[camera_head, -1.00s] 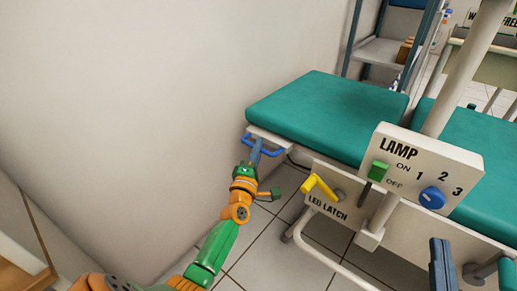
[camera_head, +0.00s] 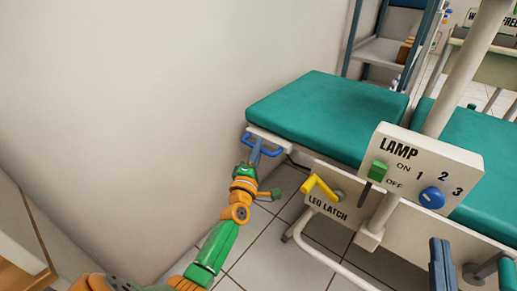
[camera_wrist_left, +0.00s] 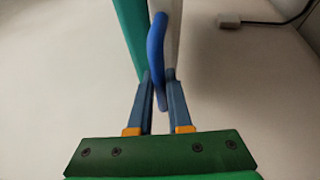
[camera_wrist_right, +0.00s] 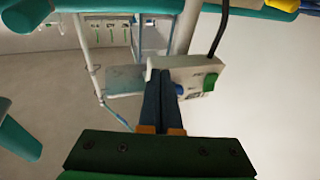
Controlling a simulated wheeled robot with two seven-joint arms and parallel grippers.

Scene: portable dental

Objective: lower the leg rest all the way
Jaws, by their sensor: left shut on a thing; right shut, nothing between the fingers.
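The leg rest (camera_head: 325,112) is a green pad at the left end of the chair, and it looks about level. A blue handle (camera_head: 268,151) sticks out from its near left edge. My left gripper (camera_head: 256,150) is shut on this handle, which also shows between the fingers in the left wrist view (camera_wrist_left: 156,60). The yellow latch lever (camera_head: 320,187) sits on a white panel marked LEG LATCH (camera_head: 328,208), right of my left gripper. My right gripper (camera_head: 440,245) is shut and empty, in front of the chair below the lamp box; its fingers are together in the right wrist view (camera_wrist_right: 163,85).
The lamp box (camera_head: 420,165) with a green switch and blue knob stands on the chair's near side. A pole (camera_head: 468,65) rises behind it. A wall is close on the left. A shelf rack (camera_head: 385,50) stands behind. Floor tiles are clear below the leg rest.

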